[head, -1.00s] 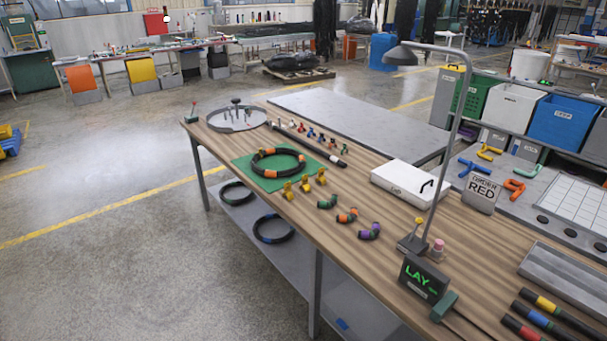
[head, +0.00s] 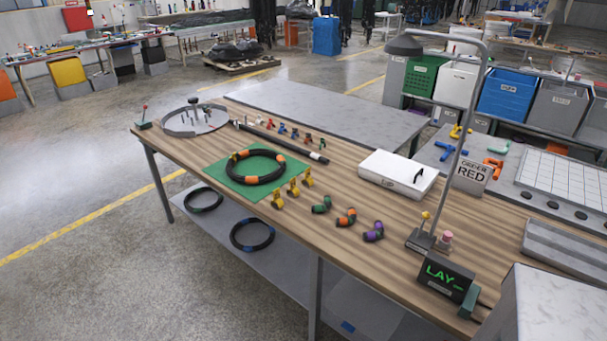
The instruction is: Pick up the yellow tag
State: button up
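Several small yellow pieces are in the head view, and I cannot tell for sure which is the tag. Three yellow pieces (head: 293,190) stand in a row on the wooden table, by the near right edge of the green mat. Another small yellow piece (head: 425,216) shows at the foot of the desk lamp. A black hose coil (head: 262,178) with orange bands lies on the green mat (head: 218,174), and a small yellow patch shows at its left side. My gripper is not in view.
Green, orange and purple-marked elbows lie right of the yellow pieces. A white case (head: 397,172), a lamp (head: 468,130), an order sign (head: 470,177) and a LAY display (head: 447,275) stand farther right. A large pale block (head: 555,312) covers the lower right corner.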

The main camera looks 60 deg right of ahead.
aim_at(309, 178)
jog(key=z, duration=0.45)
jog(key=i, duration=0.9)
jog(key=z, duration=0.5)
